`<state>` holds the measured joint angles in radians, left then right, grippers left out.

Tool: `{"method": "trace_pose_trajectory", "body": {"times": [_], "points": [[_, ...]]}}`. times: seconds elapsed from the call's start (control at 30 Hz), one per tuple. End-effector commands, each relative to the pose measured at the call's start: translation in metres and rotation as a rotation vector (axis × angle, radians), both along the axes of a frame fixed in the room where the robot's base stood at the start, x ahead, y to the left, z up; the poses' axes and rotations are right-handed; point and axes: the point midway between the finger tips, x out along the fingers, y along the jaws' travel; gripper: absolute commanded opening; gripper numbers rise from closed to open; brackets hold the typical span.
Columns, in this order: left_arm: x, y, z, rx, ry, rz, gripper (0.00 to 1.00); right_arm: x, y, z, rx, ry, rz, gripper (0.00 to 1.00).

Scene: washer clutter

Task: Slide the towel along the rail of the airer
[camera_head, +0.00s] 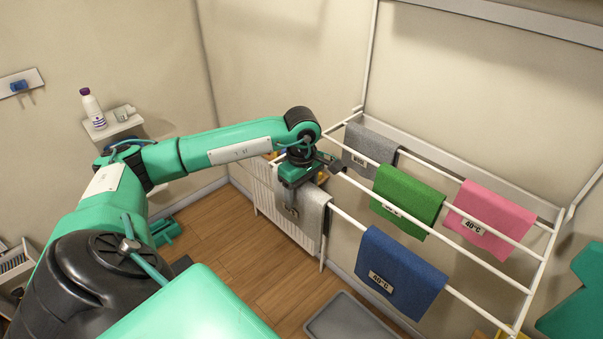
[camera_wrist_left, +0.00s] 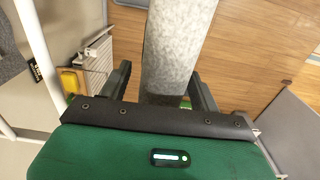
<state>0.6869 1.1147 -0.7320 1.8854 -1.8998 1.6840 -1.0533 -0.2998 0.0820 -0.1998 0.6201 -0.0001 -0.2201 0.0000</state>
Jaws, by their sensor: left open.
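The white airer (camera_head: 450,284) carries towels on its rails. A light grey towel (camera_head: 314,214) hangs at the left of the front rail; a blue towel (camera_head: 400,272) hangs further right on it. A green towel (camera_head: 408,200) is on the middle rail. A dark grey towel (camera_head: 370,143) and a pink towel (camera_head: 490,219) are on the back rail. My left gripper (camera_head: 291,196) is open at the light grey towel. In the left wrist view its fingers (camera_wrist_left: 163,92) stand on either side of this towel (camera_wrist_left: 172,45), with gaps beside it. My right gripper is out of view.
A white radiator (camera_head: 270,195) stands on the wall behind the light grey towel. A grey tray (camera_head: 350,318) lies on the wooden floor below the airer. A bottle (camera_head: 93,108) stands on a small shelf at the left. Bare front rail lies between the light grey and blue towels.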

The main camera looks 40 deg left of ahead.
Motion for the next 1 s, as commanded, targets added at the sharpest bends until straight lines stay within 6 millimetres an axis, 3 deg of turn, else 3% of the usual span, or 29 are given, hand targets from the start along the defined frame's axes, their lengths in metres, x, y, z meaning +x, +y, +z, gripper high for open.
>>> {"method": "trace_pose_trajectory", "body": {"times": [0.17,0.7,1.0], "points": [[0.001,0.000,0.016,0.001,-0.006,0.000,0.63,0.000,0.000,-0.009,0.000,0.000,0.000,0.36],[0.001,0.000,0.115,0.000,-0.005,0.000,0.63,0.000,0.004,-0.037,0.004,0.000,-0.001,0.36],[0.000,0.000,0.135,0.000,-0.001,0.000,0.63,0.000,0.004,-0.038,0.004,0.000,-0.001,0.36]]}}
